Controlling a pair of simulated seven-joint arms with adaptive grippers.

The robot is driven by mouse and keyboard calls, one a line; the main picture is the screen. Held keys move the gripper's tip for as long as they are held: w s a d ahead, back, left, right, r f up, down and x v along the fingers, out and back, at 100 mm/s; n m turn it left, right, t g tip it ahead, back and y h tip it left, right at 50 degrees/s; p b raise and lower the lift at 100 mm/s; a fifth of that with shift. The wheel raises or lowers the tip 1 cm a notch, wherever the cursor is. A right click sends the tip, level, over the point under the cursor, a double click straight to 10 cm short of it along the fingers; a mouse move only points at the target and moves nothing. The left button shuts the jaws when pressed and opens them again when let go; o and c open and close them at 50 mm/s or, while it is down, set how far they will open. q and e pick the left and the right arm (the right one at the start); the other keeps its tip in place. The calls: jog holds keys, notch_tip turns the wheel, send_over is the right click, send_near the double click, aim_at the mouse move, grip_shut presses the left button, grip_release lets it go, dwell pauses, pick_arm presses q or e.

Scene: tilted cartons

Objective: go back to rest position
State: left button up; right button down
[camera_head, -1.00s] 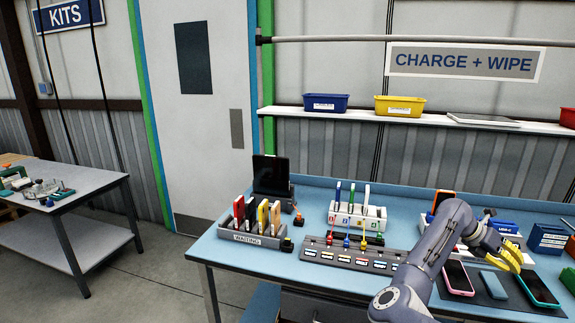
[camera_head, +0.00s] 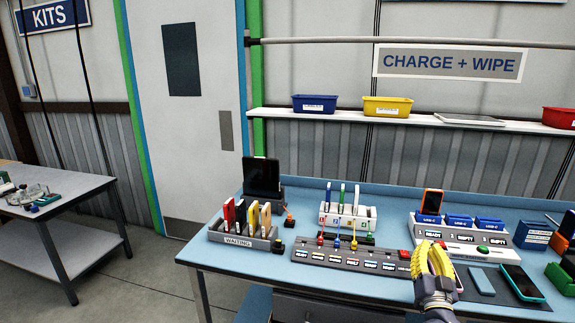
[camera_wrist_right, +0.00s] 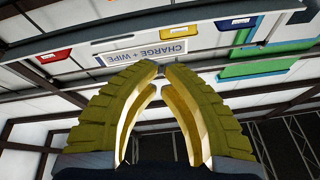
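My right gripper (camera_head: 433,247) is in the lower right of the head view, over the front edge of the blue workbench (camera_head: 225,258), with its yellow ribbed fingers pointing up. In the right wrist view its two fingertips (camera_wrist_right: 163,69) come together, with a narrow empty gap behind them. It holds nothing. My left gripper is in neither view.
Behind the gripper stands a charging dock (camera_head: 460,236) with an orange phone (camera_head: 433,203). A cable strip (camera_head: 345,257), a WAITING rack (camera_head: 243,239) and a pink phone, partly hidden, are close by. A teal phone (camera_head: 522,283) lies to the right.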

jog(key=s+a+f+n+g+y, duration=0.2)
jog(key=s+a+f+n+g, duration=0.35)
jog(key=f, duration=0.45)
jog(key=s+a+f+n+g+y, duration=0.2)
jog(key=s+a+f+n+y, duration=0.15)
jog(key=s+a+f, duration=0.55)
jog(key=s+d+f+n+g+h, duration=0.1)
jog(key=s+f+n+g+h, duration=0.2)
jog(key=s, duration=0.7)
jog(key=s+f+n+g, duration=0.2)
jog(key=s+f+g, duration=0.25)
jog(key=s, duration=0.55)
jog(key=s+a+f+g+y, duration=0.1)
jog(key=a+f, duration=0.1)
jog(key=f, duration=0.9)
jog(key=s+a+f+y, duration=0.1)
jog(key=s+a+f, duration=0.1)
jog(key=f, duration=1)
jog(key=s+a+f+g+y, duration=0.1)
jog(key=a+f, duration=0.1)
jog(key=f, duration=0.9)
jog(key=s+f+m+g+y, duration=0.1)
jog(key=s+f+m+g, duration=0.1)
jog(key=s+f, duration=1.6)
jog(key=s+m, duration=0.1)
jog(key=s, duration=0.2)
jog(key=shift+d+m+g, duration=0.25)
jog(key=shift+m+g, duration=0.05)
jog(key=shift+g, duration=0.1)
